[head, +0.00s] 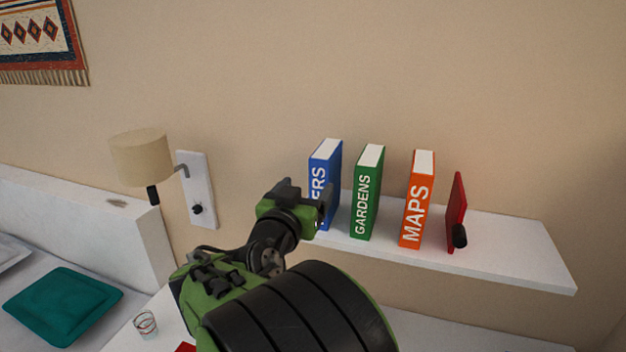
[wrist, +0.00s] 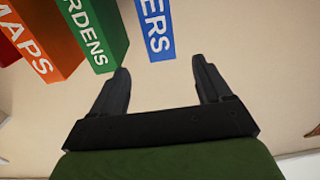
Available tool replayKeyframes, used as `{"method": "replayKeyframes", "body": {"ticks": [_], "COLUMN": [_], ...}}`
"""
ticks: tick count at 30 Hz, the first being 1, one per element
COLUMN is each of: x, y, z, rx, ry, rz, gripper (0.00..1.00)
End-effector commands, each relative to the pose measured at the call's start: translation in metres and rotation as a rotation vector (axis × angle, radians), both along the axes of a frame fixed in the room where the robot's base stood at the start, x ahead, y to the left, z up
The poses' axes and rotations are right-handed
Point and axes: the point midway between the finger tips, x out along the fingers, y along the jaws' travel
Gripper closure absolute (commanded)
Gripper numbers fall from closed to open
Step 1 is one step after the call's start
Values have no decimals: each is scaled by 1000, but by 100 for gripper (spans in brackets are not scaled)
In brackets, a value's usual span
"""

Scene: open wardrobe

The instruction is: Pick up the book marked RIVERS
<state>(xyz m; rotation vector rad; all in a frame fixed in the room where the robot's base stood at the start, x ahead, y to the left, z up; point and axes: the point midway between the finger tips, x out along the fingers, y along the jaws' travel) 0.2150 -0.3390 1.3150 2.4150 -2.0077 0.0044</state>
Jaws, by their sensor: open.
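The blue book (head: 330,158) stands upright at the left of the books on the white wall shelf. My gripper hides part of its spine in the head view, leaving only "ERS" readable. In the wrist view the blue book (wrist: 157,28) also shows "ERS", ahead of the gap between the fingers and slightly left of its middle. My gripper (head: 308,200) is in front of the blue book in the head view. In the wrist view my gripper (wrist: 166,84) has its two fingers spread with nothing between them.
On the shelf (head: 510,250), right of the blue book, stand the green GARDENS book (head: 367,195), the orange MAPS book (head: 416,200) and a red panel (head: 456,205) with a black part. A lamp (head: 141,158) is left. A glass (head: 145,324) stands below. The shelf's right end is clear.

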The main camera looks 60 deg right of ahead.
Motion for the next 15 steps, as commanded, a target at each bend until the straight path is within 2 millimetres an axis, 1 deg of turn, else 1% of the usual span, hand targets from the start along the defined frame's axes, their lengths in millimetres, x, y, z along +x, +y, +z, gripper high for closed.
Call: {"method": "replayKeyframes", "body": {"ticks": [1, 7, 9, 14, 15], "x": [0, 9, 13, 16, 18], "y": [-14, -63, -77, -95, -101], "z": [4, 5, 5, 4, 5], "rx": [1, 3, 3, 3, 3], "ry": [3, 2, 3, 2, 2], "rz": [-10, -8, -5, -4, -3], "gripper": [22, 22, 22, 22, 22]}}
